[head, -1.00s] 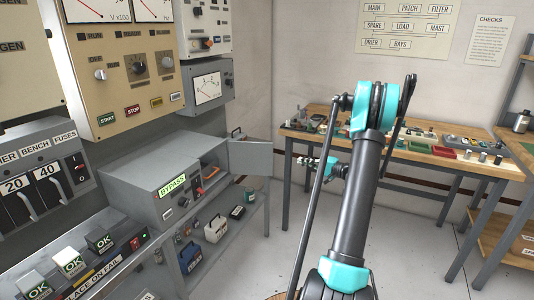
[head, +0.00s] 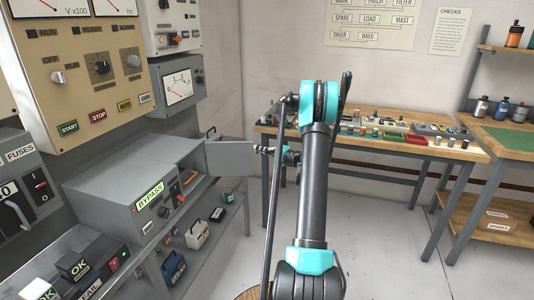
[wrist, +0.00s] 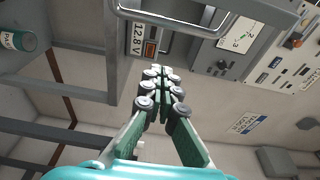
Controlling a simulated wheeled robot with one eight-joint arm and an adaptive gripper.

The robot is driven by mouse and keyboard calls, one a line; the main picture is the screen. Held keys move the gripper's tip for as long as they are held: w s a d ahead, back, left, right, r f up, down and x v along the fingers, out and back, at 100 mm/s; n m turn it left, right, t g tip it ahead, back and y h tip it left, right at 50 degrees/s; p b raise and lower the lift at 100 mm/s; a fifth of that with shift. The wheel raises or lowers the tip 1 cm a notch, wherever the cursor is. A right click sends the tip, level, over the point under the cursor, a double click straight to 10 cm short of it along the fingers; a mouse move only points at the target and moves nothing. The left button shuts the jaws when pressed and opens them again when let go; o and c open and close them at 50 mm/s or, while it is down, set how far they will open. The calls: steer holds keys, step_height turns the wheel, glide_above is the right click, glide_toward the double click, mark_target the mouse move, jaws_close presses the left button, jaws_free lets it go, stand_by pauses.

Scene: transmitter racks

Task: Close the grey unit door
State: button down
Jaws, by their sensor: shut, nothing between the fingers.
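The grey unit (head: 128,178) with the BYPASS label stands on a shelf at the left in the head view. Its grey door (head: 230,157) stands open, swung out to the right of the compartment, and part of the dark inside shows. My gripper (head: 259,150) is at the door's right, free edge in the head view. I cannot tell whether it touches the door. In the wrist view my gripper (wrist: 158,78) has its fingers together with nothing between them. A grey panel and a metal bar handle (wrist: 185,27) show beyond the fingertips there; I cannot tell which unit they belong to.
A teal can (head: 227,195) and several small boxes stand on the shelf below the unit. A wooden workbench (head: 345,147) with parts stands behind my arm. Grey racks with panels line the left wall. The floor (head: 385,235) right of my arm is clear.

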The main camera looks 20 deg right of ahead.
steer(key=shift+s+a, duration=1.3)
steer(key=shift+a, duration=0.1)
